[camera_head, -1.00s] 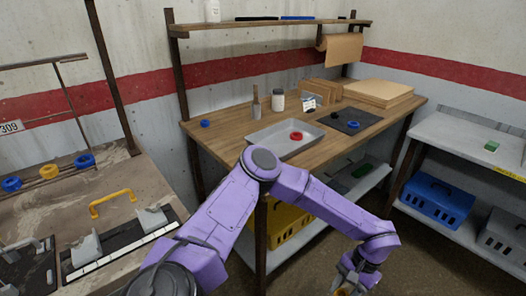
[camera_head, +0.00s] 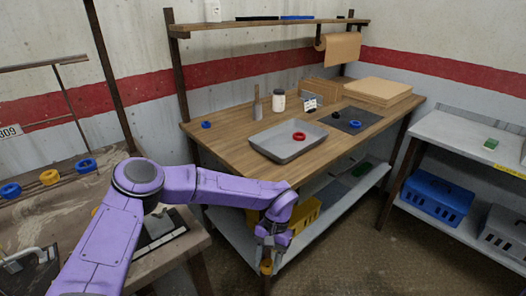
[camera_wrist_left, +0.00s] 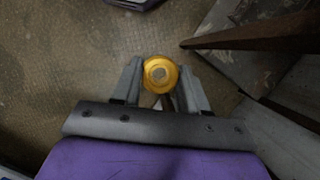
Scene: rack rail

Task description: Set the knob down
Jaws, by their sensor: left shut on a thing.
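My left gripper (camera_head: 268,256) points down in front of the wooden workbench, below its tabletop. It is shut on a round yellow knob (camera_head: 266,268). My right gripper is not in view.
The wooden workbench (camera_head: 228,148) carries a grey tray (camera_head: 272,155) with a red ring (camera_head: 299,136), and a dark mat (camera_head: 355,122) with a black and a blue piece. A yellow crate (camera_head: 305,214) stands low behind my arm.

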